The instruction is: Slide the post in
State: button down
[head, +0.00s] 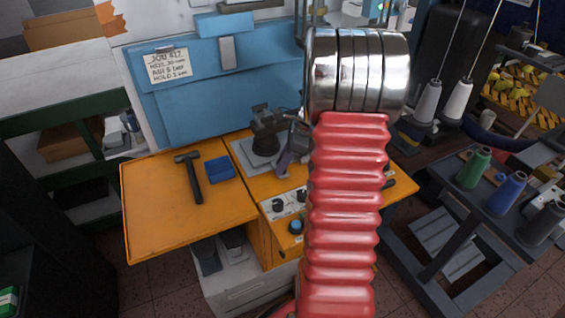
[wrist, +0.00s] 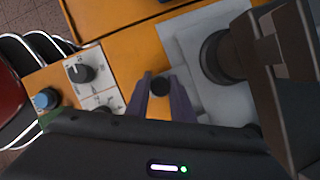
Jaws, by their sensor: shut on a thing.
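My gripper (wrist: 161,86) shows in the wrist view with two purple fingers shut on a small dark round-ended piece, which looks like the post (wrist: 160,87). Only its end shows; the rest is hidden. The gripper is above the orange bench, left of a black round part (wrist: 218,57) on a grey plate (wrist: 184,45). In the head view my gripper (head: 287,163) is just right of the dark machine (head: 264,140) on that plate. I cannot make out the post there, nor any opening for it.
A control panel with knobs (wrist: 80,70) lies left of the gripper in the wrist view. On the orange bench (head: 150,220) lie a hammer (head: 194,180) and a blue tray (head: 221,170). A dark rack with thread spools (head: 473,168) stands at right. The bench's left part is mostly clear.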

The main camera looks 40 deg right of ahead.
jog(key=shift+d, duration=0.15)
jog(key=s+d, duration=0.1)
jog(key=d, duration=0.4)
jog(key=s+d, duration=0.2)
jog(key=d, duration=0.4)
jog(key=s+d, duration=0.2)
jog(key=d, duration=0.4)
jog(key=shift+s+d, duration=0.15)
jog(key=shift+d, duration=0.1)
jog(key=c, duration=1.8)
grip_release()
jog(key=shift+d, duration=0.1)
jog(key=shift+o, duration=1.3)
